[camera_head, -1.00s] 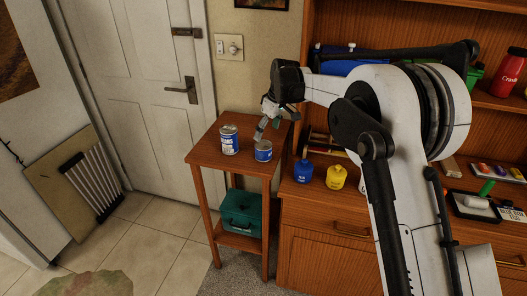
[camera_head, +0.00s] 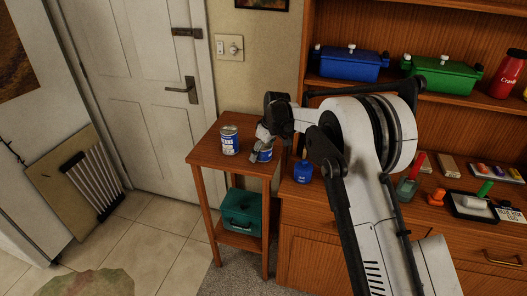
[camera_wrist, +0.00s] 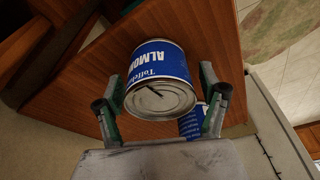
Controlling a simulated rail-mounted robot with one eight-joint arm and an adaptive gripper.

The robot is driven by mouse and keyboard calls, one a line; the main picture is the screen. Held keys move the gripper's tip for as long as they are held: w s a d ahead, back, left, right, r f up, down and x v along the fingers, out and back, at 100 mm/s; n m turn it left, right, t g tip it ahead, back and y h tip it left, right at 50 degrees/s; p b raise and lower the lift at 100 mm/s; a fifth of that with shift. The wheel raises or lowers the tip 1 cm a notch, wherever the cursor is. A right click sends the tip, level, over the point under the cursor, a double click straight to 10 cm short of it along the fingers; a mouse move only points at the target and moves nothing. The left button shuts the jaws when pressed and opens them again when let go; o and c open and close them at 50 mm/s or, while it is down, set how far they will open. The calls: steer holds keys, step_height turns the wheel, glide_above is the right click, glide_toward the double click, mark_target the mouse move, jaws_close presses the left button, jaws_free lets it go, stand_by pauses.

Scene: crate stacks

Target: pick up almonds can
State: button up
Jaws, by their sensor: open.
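The almonds can (camera_wrist: 160,62) is a short metal can with a blue label, its letters upside down in the wrist view. It lies between the two fingers of my open gripper (camera_wrist: 160,102); I cannot tell whether they touch it. In the head view my gripper (camera_head: 260,150) is over this small can (camera_head: 266,156) on the small wooden table, partly covering it. A taller blue-and-white can (camera_head: 229,141) stands upright just to its left. Part of a second blue label (camera_wrist: 193,122) shows behind the right finger in the wrist view.
The small wooden table (camera_head: 207,157) has a teal box (camera_head: 242,211) on its lower shelf. To the right, a wooden cabinet (camera_head: 330,225) holds a blue jar (camera_head: 303,171) and other items. A blue container (camera_head: 350,66) and a green one (camera_head: 440,75) stand on the shelf above.

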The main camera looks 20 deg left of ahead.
steer(key=c, duration=1.4)
steer(key=shift+c, duration=0.3)
steer(key=shift+r, duration=0.1)
